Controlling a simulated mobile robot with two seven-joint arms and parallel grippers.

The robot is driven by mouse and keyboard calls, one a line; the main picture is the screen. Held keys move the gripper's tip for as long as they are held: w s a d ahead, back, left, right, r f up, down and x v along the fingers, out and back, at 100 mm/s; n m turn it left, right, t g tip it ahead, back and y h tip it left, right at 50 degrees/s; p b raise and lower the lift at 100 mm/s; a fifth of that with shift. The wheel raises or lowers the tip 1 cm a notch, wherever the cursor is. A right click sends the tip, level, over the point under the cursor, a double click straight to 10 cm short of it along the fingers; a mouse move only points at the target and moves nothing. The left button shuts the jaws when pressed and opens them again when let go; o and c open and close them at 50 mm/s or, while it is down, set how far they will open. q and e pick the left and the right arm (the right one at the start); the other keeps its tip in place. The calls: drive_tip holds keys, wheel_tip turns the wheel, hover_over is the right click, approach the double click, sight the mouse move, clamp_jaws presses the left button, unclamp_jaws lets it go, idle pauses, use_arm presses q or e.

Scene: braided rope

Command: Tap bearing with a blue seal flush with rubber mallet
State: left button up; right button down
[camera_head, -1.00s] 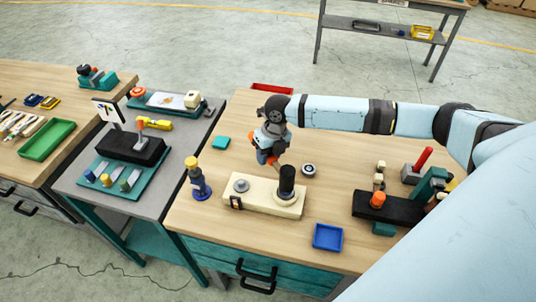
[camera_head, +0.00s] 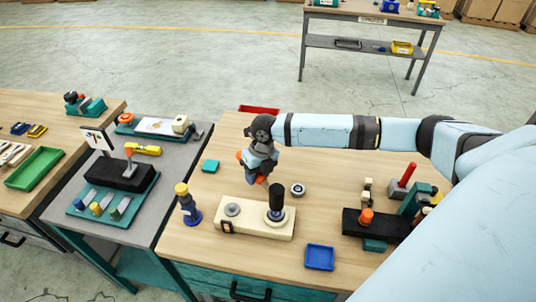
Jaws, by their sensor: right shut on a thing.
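My right gripper (camera_head: 259,175) is shut on the rubber mallet, whose orange handle (camera_head: 240,156) sticks out on both sides of it. The mallet's black head (camera_head: 276,197) stands upright over the right part of a cream block (camera_head: 250,220). Under the head is a dark round part with a pale ring (camera_head: 276,217), apparently the bearing in its seat. The head hides much of it, so its seal colour and any contact are unclear. Another ring-shaped bearing (camera_head: 298,190) lies on the table behind the block. My left gripper is out of view.
A blue and yellow tool (camera_head: 189,203) stands left of the block. A blue tray (camera_head: 319,257) lies near the front edge. A black fixture (camera_head: 377,224) and a red-handled tool (camera_head: 400,186) are on the right. A teal pad (camera_head: 210,166) lies at the back left.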

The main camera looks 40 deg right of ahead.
drive_tip(key=b+x, duration=0.1)
drive_tip(key=x, duration=0.1)
drive_tip(key=d+b+x, duration=0.1)
drive_tip(key=x, duration=0.1)
drive_tip(key=shift+a+f, duration=0.1)
drive_tip(key=shift+f, duration=0.15)
drive_tip(key=p+v, duration=0.1)
drive_tip(key=v, duration=0.1)
drive_tip(key=p+v, duration=0.1)
drive_tip(key=p, duration=0.1)
drive_tip(key=shift+a+r, duration=0.3)
drive_tip(key=shift+r, duration=0.15)
drive_tip(key=shift+f, duration=0.1)
drive_tip(key=shift+r, duration=0.25)
